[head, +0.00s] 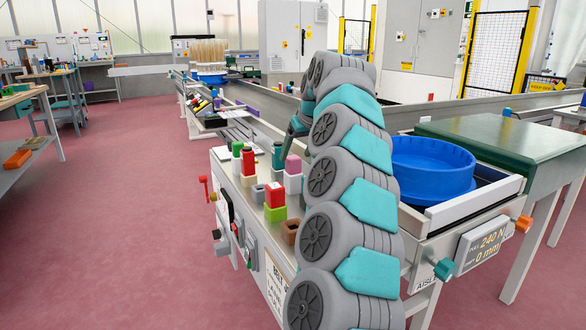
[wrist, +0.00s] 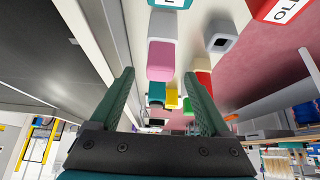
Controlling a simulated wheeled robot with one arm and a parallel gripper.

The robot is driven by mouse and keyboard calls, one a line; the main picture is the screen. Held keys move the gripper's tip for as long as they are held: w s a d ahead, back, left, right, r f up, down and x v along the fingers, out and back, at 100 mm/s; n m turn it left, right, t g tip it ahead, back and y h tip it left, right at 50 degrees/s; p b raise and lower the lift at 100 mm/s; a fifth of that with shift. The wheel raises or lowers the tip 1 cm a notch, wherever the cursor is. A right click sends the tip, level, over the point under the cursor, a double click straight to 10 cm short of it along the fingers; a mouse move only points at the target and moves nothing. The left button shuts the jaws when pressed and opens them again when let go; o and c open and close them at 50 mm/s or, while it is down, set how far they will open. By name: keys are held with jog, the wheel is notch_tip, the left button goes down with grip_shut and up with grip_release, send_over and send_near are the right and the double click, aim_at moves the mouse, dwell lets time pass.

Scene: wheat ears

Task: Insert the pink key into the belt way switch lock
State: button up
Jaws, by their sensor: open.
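A pink block on a white base, which looks like the pink key (head: 293,165), stands on the long bench among other coloured blocks. It also shows in the wrist view (wrist: 162,58), just beyond and between the fingertips. My gripper (wrist: 158,76) is open and empty, its two dark green fingers spread apart. In the head view part of its dark green end (head: 298,127) shows above and behind the pink block, and my arm covers much of the rest. I cannot tell which part is the belt way switch lock.
A red-and-green block (head: 275,200), a grey square socket (head: 258,193) and a brown socket (head: 290,232) stand close by. A blue round tub (head: 430,170) sits right of my arm. A red lever (head: 204,188) sticks out at the bench's left side. Open floor lies left.

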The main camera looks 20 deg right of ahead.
aim_at(294, 158)
jog(key=x, duration=0.4)
jog(key=shift+w+f, duration=0.1)
jog(key=shift+f, duration=0.15)
jog(key=shift+c, duration=0.3)
grip_shut()
